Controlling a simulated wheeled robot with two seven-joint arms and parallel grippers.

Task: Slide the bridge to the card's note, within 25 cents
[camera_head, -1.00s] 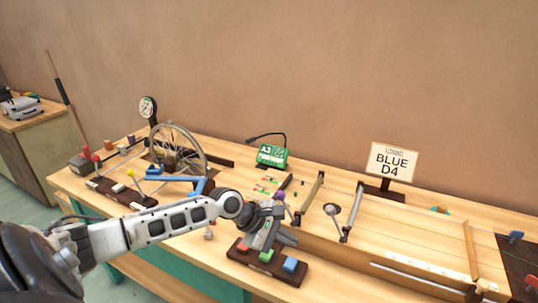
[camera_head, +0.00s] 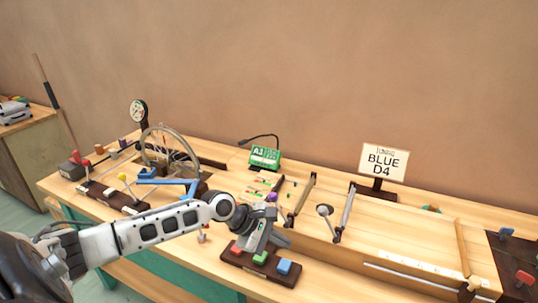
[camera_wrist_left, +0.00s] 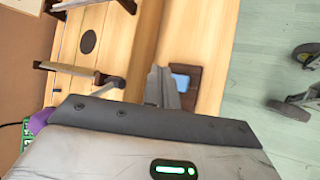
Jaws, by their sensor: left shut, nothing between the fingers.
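A card (camera_head: 384,162) reading "BLUE D4" stands behind a long pale wooden string box (camera_head: 400,228). Several crossbars lie on the box: a wooden one (camera_head: 302,196) at its left, a greyish one (camera_head: 346,210) near the middle and a wooden one (camera_head: 462,247) at the right. I cannot tell for sure which is the bridge. My right gripper is not in view.
A dark block (camera_head: 245,262) with red, green and blue (camera_head: 284,267) pieces sits just below my left gripper. A green tuner (camera_head: 264,157) reads A3. A spoked wheel (camera_head: 172,150) stands at the left. The wall is behind the bench.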

